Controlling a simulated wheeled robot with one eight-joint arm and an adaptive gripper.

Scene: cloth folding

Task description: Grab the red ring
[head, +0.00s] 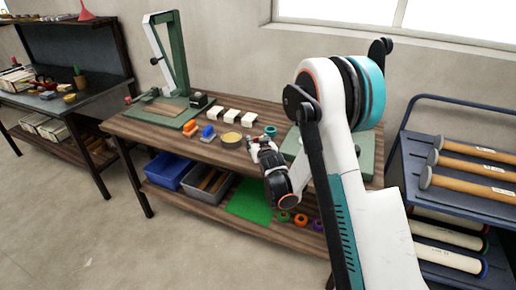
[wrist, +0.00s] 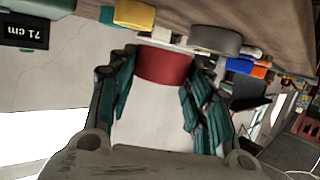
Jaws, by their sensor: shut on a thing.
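The red ring (wrist: 165,66) is between the two fingers of my gripper (wrist: 160,88) in the wrist view. The gripper is shut on it, with a teal-and-black finger on either side. In the head view my gripper (head: 262,150) is at the front of the wooden workbench (head: 300,123), about level with its top. The ring is small there and mostly hidden by the fingers. In the wrist view, whether it still touches the bench cannot be told.
A tan round piece (head: 231,139), a teal ring (head: 270,131), and blue (head: 208,133) and orange (head: 190,128) blocks are near the gripper. White blocks (head: 230,115) stand behind. A green stand (head: 175,60) rises at left. A trolley (head: 470,150) is at right.

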